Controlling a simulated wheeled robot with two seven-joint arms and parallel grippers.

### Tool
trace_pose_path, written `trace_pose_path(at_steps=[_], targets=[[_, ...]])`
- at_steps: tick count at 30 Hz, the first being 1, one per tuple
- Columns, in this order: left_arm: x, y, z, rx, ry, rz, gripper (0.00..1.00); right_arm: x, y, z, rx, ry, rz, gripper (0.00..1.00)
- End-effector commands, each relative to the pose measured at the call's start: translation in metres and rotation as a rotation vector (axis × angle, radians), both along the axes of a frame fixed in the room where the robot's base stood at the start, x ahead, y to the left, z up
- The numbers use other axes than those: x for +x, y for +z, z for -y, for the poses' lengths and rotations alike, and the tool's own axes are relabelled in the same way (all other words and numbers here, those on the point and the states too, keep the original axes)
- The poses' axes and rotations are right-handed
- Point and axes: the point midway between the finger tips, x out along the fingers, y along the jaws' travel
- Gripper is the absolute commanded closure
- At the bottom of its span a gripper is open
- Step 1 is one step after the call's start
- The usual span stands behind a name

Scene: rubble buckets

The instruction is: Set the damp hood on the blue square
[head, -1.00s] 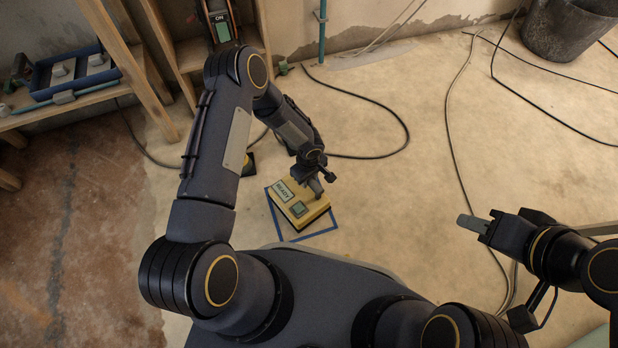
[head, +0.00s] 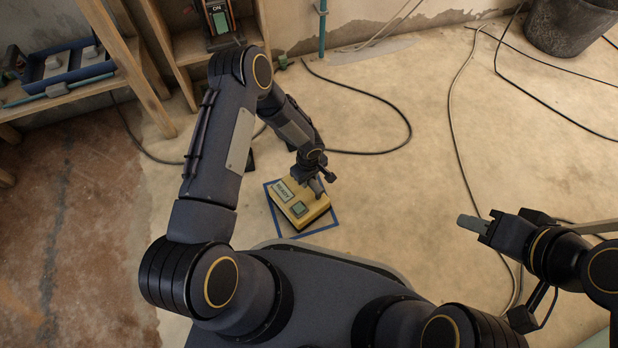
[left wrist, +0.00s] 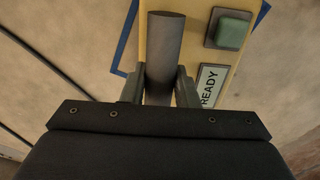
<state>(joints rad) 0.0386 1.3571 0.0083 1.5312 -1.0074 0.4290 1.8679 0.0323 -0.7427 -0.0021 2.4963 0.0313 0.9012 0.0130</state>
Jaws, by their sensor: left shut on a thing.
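The hood is a yellow box (head: 314,213) with a READY label and a green button on top. It is over the blue square (head: 290,236), whose outline shows around parts of it. I cannot tell whether the box touches the floor. My left gripper (head: 312,184) is shut on the box's grey bar handle (left wrist: 165,50), with one finger on each side in the left wrist view. The box's far side is hidden by the gripper. My right gripper (head: 472,224) is apart from it, above the floor at right; its finger gap is unclear.
Black cables (head: 400,118) lie on the floor behind and right. A dark bucket (head: 570,28) stands at the back right. Wooden shelving (head: 140,75) with a blue tray (head: 70,72) is at the left. The floor right of the square is mostly clear.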

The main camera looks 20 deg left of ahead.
Motion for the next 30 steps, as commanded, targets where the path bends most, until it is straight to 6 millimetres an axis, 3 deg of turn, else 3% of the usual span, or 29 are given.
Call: trace_pose_path(at_steps=[17, 18, 21, 24, 30], targets=[[0.0, -0.011, 0.0, -0.001, -0.001, 0.001, 1.0, 0.0, -0.011, 0.0, 0.0, 0.0, 0.0, 0.64], [0.001, -0.011, 0.0, -0.001, -0.001, 0.001, 0.7, 0.0, -0.01, 0.0, 0.0, 0.0, 0.0, 0.64], [0.0, -0.01, 0.0, -0.001, 0.0, 0.001, 0.57, 0.0, -0.01, 0.0, 0.0, 0.0, 0.0, 0.64], [0.0, -0.01, 0.0, -0.001, 0.0, 0.001, 0.48, 0.0, -0.01, 0.0, 0.0, 0.0, 0.0, 0.64], [0.0, -0.011, 0.0, 0.0, 0.0, -0.001, 0.48, 0.0, -0.01, 0.0, 0.0, 0.0, 0.0, 0.64]])
